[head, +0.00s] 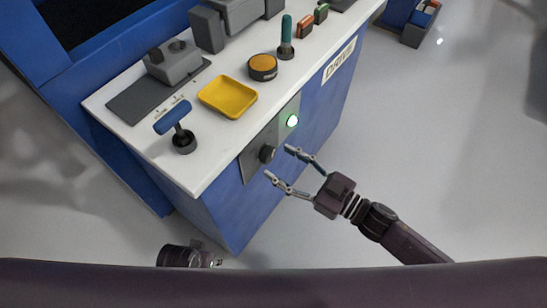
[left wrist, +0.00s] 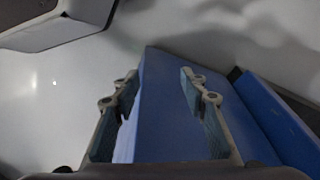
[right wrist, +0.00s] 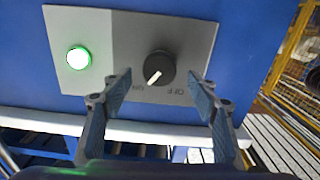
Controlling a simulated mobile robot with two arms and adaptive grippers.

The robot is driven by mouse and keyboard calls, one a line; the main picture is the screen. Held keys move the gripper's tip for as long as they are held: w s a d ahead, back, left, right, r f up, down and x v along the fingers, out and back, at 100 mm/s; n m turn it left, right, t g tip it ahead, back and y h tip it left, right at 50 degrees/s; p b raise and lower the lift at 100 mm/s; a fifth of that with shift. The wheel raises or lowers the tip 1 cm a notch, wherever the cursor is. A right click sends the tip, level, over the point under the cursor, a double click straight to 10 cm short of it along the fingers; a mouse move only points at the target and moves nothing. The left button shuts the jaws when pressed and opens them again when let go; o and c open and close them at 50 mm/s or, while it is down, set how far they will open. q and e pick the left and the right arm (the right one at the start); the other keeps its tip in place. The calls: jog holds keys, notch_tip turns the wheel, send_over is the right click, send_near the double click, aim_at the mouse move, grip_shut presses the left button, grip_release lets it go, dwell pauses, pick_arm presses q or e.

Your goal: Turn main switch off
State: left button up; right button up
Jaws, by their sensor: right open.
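The main switch is a round black knob (head: 267,153) on a grey plate (head: 254,160) on the blue front of the console. In the right wrist view the knob (right wrist: 159,68) has a white pointer mark aimed toward the "ON" label (right wrist: 138,86); the "OFF" label (right wrist: 180,91) is beside it. A green lamp (head: 292,121) glows on the same plate. My right gripper (head: 277,163) is open in front of the knob, with its fingers on either side and apart from it. My left gripper (left wrist: 162,105) is open and empty, low beside the console.
The white console top (head: 205,170) carries a blue-handled lever (head: 173,117), a yellow tray (head: 228,97), an orange button (head: 262,67) and a green lever (head: 286,35). Its edge overhangs the switch plate.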

aim_at(272, 157)
jog(key=shift+x, duration=1.7)
pick_arm(q)
jog(key=shift+w+r, duration=0.15)
jog(key=shift+r, duration=0.3)
pick_arm(e)
jog(key=shift+c, duration=0.3)
jog(key=c, duration=1.1)
